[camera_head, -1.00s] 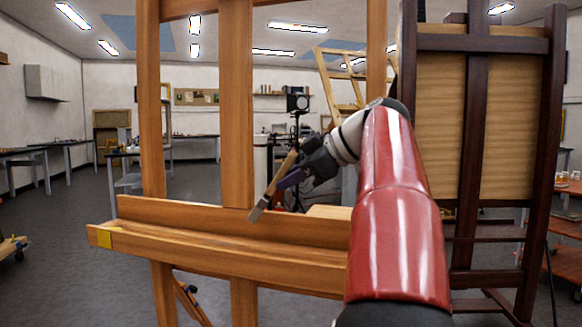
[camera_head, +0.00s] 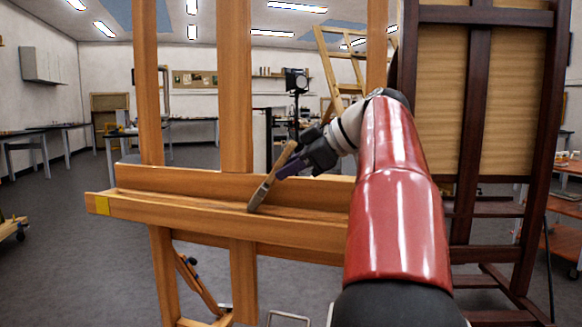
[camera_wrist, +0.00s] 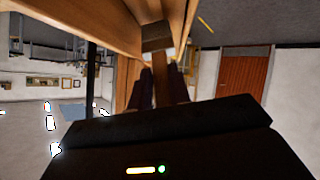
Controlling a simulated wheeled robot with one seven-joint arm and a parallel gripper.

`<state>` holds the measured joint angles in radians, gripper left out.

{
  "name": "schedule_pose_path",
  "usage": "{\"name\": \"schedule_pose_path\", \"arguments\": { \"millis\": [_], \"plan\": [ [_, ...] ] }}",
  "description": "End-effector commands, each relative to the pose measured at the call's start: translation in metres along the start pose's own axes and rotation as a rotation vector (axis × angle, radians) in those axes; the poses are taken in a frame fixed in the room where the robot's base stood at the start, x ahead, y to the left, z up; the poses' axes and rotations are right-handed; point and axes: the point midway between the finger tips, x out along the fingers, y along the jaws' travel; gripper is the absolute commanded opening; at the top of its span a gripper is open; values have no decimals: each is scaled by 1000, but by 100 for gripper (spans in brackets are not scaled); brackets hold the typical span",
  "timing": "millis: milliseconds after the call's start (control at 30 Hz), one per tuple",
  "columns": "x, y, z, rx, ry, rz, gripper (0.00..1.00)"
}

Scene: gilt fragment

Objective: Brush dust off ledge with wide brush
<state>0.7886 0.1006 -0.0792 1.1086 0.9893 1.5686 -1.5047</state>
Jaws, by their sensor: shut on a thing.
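The ledge (camera_head: 150,207) is a long wooden tray across the easel, with a raised back board and a yellow patch at its left end. My gripper (camera_head: 284,171) is shut on the brush (camera_head: 264,188), above the middle of the ledge. The brush tilts, wooden handle up and bristle end down to the left. Its tip is at or just above the ledge; I cannot tell whether it touches. In the wrist view the brush head (camera_wrist: 157,38) lies ahead of the two dark fingers (camera_wrist: 162,90), against the wood. I cannot make out any dust.
The easel's uprights (camera_head: 236,90) rise behind the ledge. A dark easel with a panel (camera_head: 505,110) stands close on the right, beside my arm. A lamp on a stand (camera_head: 297,82) and worktables (camera_head: 65,130) are farther back. The ledge's left part is clear.

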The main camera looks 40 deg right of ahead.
Motion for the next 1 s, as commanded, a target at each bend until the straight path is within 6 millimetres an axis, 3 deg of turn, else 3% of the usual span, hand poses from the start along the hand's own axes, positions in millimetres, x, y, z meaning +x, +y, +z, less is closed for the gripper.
{"name": "schedule_pose_path", "arguments": {
  "millis": [467, 1000],
  "plan": [
    [4, 0, 3, 5, -6, -8, 0],
    [34, 0, -15, 4, -6, -10, 0]
  ]
}}
